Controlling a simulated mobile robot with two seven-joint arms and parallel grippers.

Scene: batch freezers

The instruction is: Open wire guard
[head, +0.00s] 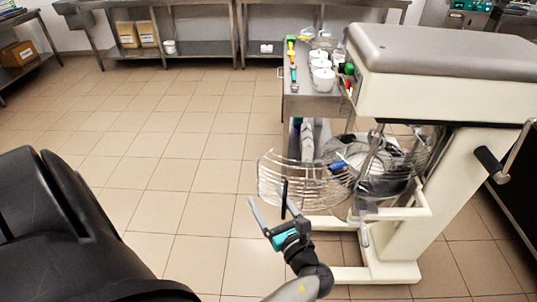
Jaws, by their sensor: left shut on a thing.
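The wire guard (270,182) is a curved cage of thin metal bars on the cream mixer (390,225). Its front section sticks out to the left of the bowl area, with a gap showing toward the mixer column. A black upright handle (284,193) sits at the guard's near side. My left gripper (272,203), grey fingers on a teal and dark body, comes up from below and is shut on this handle. The metal bowl (385,180) stands under the mixer head, partly hidden by bars. My right gripper is not in view.
A steel table (310,103) with white tubs (323,78) and colored tools stands behind the mixer. Steel benches (205,47) line the back wall. The tiled floor left of the guard is clear. The mixer's legs (375,273) reach out low on the right.

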